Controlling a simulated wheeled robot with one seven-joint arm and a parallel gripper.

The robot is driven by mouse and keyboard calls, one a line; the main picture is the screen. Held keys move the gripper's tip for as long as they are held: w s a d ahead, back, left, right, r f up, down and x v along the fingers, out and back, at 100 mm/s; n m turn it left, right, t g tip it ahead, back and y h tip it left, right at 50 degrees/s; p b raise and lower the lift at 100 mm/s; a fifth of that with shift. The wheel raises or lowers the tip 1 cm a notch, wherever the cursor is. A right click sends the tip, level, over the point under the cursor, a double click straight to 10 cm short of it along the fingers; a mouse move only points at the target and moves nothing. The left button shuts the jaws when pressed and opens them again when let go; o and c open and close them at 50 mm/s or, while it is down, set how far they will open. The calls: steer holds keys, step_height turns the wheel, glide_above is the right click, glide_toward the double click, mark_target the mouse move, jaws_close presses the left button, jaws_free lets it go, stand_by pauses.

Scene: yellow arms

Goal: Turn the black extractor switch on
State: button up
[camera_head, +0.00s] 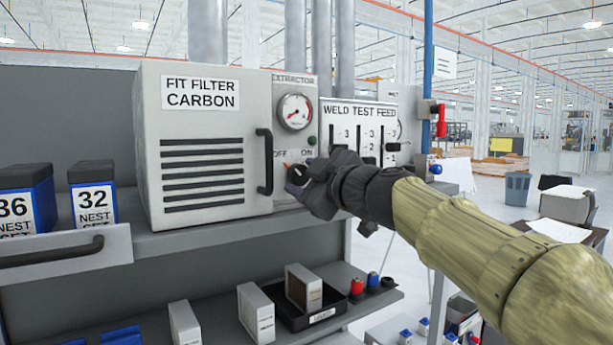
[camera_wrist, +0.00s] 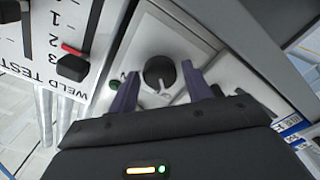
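The black extractor switch is a round knob (camera_wrist: 159,71) on the light grey extractor panel (camera_head: 284,137), below the gauge and the OFF and ON labels. In the head view my gripper (camera_head: 299,181) is at the knob and hides most of it. A small orange-red mark shows near OFF. In the wrist view my gripper's purple fingers (camera_wrist: 160,75) are open, one on each side of the knob, with small gaps visible beside it. A pale mark shows at the knob's edge. Whether the fingers reach over its sides in depth is unclear.
A carbon filter box (camera_head: 203,140) with a black handle (camera_head: 265,162) stands just left of the panel. The weld test feed panel (camera_head: 357,125) with sliders is close on the right. A shelf with small boxes and a black tray (camera_head: 318,318) lies below.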

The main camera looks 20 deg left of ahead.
steer(key=c, duration=0.7)
steer(key=shift+f+m+b, duration=0.1)
steer(key=shift+m+b, duration=0.25)
steer(key=shift+m, duration=0.15)
steer(key=shift+m+b, duration=0.8)
steer(key=shift+m, duration=0.3)
steer(key=m+b, duration=0.1)
steer(key=m, duration=0.3)
steer(key=shift+b, duration=0.4)
steer(key=m, duration=0.5)
steer(key=shift+m+b, duration=0.3)
steer(key=shift+b, duration=0.1)
steer(key=m, duration=0.5)
steer(key=shift+a, duration=0.1)
steer(key=shift+m, duration=0.3)
